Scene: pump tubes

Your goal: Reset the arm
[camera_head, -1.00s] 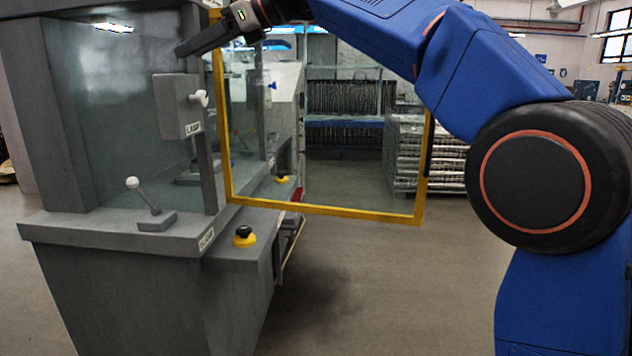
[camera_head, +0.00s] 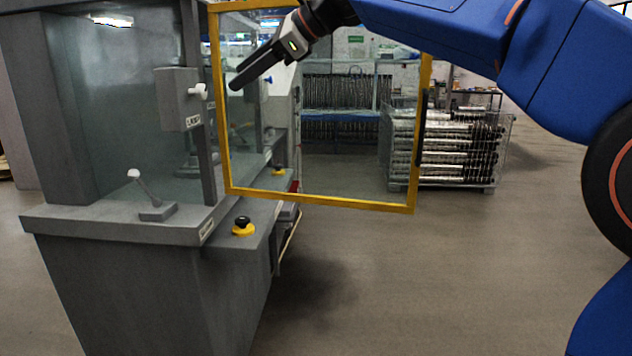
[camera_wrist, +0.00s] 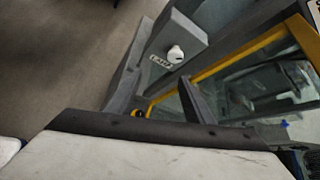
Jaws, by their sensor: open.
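My gripper (camera_head: 258,68) is at the top centre-left of the head view, in front of the yellow-framed glass door and right of the grey box with the white knob. Its dark fingers point down to the left, and it holds nothing that I can see. In the wrist view a dark finger (camera_wrist: 196,100) points up the picture, with the box and its white knob beyond it. The gap between the fingers is hard to make out in both views.
The grey machine (camera_head: 130,280) stands at the left, with a white-tipped lever (camera_head: 150,195) and a yellow-black button (camera_head: 243,227). Its yellow-framed door (camera_head: 320,200) stands open. A wire crate of metal tubes (camera_head: 445,150) is behind. The floor at the right is clear.

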